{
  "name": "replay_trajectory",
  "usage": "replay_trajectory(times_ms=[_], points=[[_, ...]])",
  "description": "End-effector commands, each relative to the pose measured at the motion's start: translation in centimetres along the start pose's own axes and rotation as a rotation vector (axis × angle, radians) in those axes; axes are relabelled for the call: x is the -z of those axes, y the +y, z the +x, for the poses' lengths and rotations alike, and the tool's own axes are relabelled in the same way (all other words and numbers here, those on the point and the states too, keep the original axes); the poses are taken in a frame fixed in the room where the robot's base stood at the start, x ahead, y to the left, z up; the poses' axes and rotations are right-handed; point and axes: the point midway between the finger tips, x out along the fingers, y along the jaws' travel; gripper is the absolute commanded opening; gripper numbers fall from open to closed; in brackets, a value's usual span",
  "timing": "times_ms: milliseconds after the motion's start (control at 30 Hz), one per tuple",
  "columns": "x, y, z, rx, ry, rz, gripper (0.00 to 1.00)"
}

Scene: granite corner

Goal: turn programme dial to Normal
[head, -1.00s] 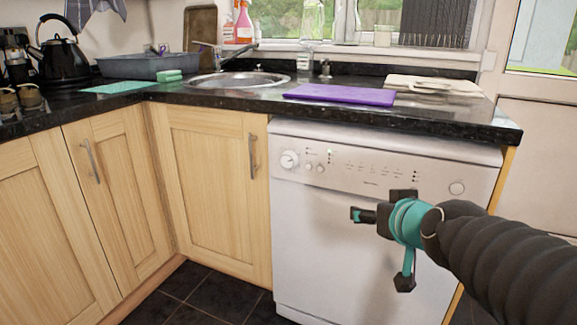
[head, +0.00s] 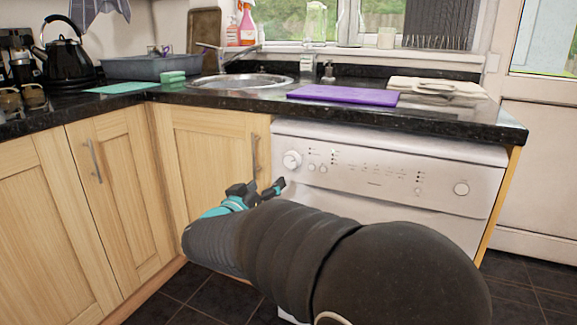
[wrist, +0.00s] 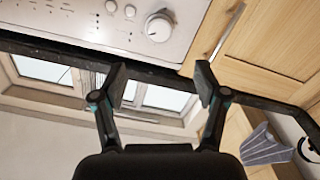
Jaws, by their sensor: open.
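The programme dial (head: 292,160) is a round white knob at the left end of the white dishwasher's control panel (head: 375,173). It also shows at the top of the wrist view (wrist: 159,27), with a dark pointer mark on its face. The printed programme names are too small to read. My gripper (head: 262,190) is in front of the dishwasher's left edge, below and left of the dial and apart from it. In the wrist view my gripper (wrist: 162,85) is open and empty, its two fingers spread, with the dial beyond them.
Small round buttons (head: 317,168) sit right of the dial. A cupboard handle (head: 255,157) stands out just left of the dishwasher. The black worktop (head: 440,120) overhangs above, holding a purple board (head: 344,95). The dark floor (head: 535,290) at right is clear.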

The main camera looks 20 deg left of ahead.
Motion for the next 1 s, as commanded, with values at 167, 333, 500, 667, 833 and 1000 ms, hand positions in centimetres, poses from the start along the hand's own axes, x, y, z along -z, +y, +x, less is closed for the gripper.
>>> replay_trajectory(times_ms=[167, 333, 500, 667, 833, 1000], points=[[-0.1, 0.1, 2.3, -0.003, 0.000, 0.000, 0.73], [-0.1, 0.2, 5.5, -0.004, 0.000, 0.001, 0.73], [-0.1, 0.1, 8.7, -0.002, 0.000, 0.001, 0.73], [0.0, 0.2, 11.2, -0.002, 0.000, 0.002, 0.73], [0.0, 0.1, 12.9, 0.000, 0.001, 0.000, 0.73], [0.1, 0.1, 13.5, -0.001, 0.001, 0.001, 0.73]])
